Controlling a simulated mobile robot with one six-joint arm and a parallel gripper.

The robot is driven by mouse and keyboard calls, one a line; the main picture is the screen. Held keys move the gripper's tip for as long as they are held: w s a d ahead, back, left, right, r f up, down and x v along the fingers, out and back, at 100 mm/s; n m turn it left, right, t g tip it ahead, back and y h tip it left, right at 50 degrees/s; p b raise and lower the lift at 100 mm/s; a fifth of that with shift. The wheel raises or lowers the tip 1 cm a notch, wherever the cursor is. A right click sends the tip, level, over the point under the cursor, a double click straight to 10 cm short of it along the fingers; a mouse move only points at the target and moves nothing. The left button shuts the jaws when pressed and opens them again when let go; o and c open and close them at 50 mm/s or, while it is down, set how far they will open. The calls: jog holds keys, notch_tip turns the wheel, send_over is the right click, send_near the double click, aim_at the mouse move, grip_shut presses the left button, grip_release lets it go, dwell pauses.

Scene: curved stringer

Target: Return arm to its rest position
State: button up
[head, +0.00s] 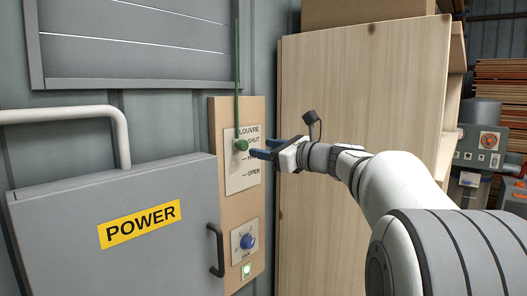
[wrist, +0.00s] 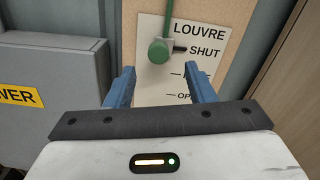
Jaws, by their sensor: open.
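My gripper (head: 262,149) is at the end of my white arm, reaching left toward the wooden control panel in the head view. In the wrist view its two blue fingers (wrist: 160,88) are spread apart with nothing between them. The green louvre knob (head: 241,145) is just beyond the fingertips, level with the SHUT mark on the louvre plate (head: 235,180). In the wrist view the knob (wrist: 159,51) and its green rod stand ahead of the gap, apart from the fingers. The lower marks on the plate are partly covered by the right finger.
A grey POWER cabinet (head: 120,215) with a black handle stands at the left. A fan dial (head: 247,241) and a lit button (head: 246,271) are below the louvre plate. A tall wooden cabinet (head: 360,90) stands close behind my arm. A louvred window (head: 135,45) is above.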

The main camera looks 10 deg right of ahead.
jog(key=s+a+f+n+g+h, duration=0.2)
jog(key=s+a+f+n+g, duration=0.2)
jog(key=s+f+n, duration=0.35)
jog(key=s+a+f+n+g+h, duration=0.2)
jog(key=s+a+f+n+g, duration=0.25)
jog(key=s+f, duration=0.45)
jog(key=s+d+f+n+g+h, duration=0.1)
jog(key=s+d+f+n+h, duration=0.1)
jog(key=s+f+n, duration=0.5)
jog(key=s+d+f+n+g+h, duration=0.1)
jog(key=s+d+f+n+h, duration=0.2)
jog(key=s+f+n, duration=0.4)
jog(key=shift+s+d+f+g+h, duration=0.2)
jog(key=shift+s+f+g+h, duration=0.15)
jog(key=shift+s+f+h, duration=0.65)
jog(key=shift+o, duration=0.4)
jog(key=shift+s+r, duration=0.1)
jog(key=shift+r, duration=0.15)
